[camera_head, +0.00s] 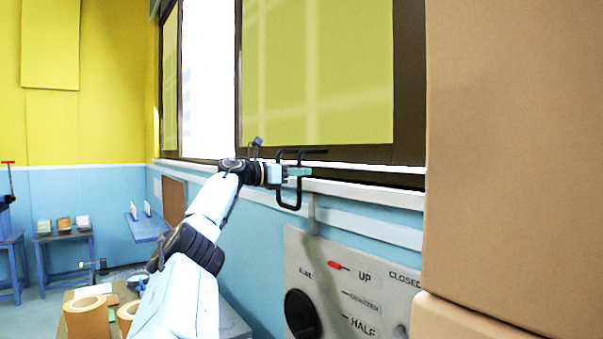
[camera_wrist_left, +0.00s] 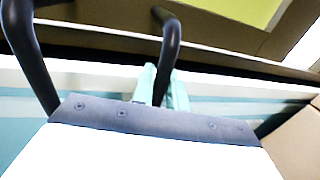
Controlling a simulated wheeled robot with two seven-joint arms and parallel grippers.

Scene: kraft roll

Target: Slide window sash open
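The window sash has a dark frame and a yellow-green pane (camera_head: 318,70), seen at the upper middle of the head view. A black loop handle (camera_head: 280,192) stands out at its lower edge. In the left wrist view the handle shows as dark bars (camera_wrist_left: 30,55), with one bar running down between the teal fingertips. My left gripper (camera_head: 299,172) is at the handle, its fingers close on both sides of that bar (camera_wrist_left: 162,85); it looks shut on it. A bright white area (camera_head: 208,75) lies left of the sash's dark stile. My right gripper is not in view.
Large brown boxes (camera_head: 515,150) fill the right side, close to the sash. A grey panel (camera_head: 350,290) with a dial and red marker is on the wall below. Kraft rolls (camera_head: 84,318) stand on a table at lower left. A blue shelf (camera_head: 147,228) juts from the wall.

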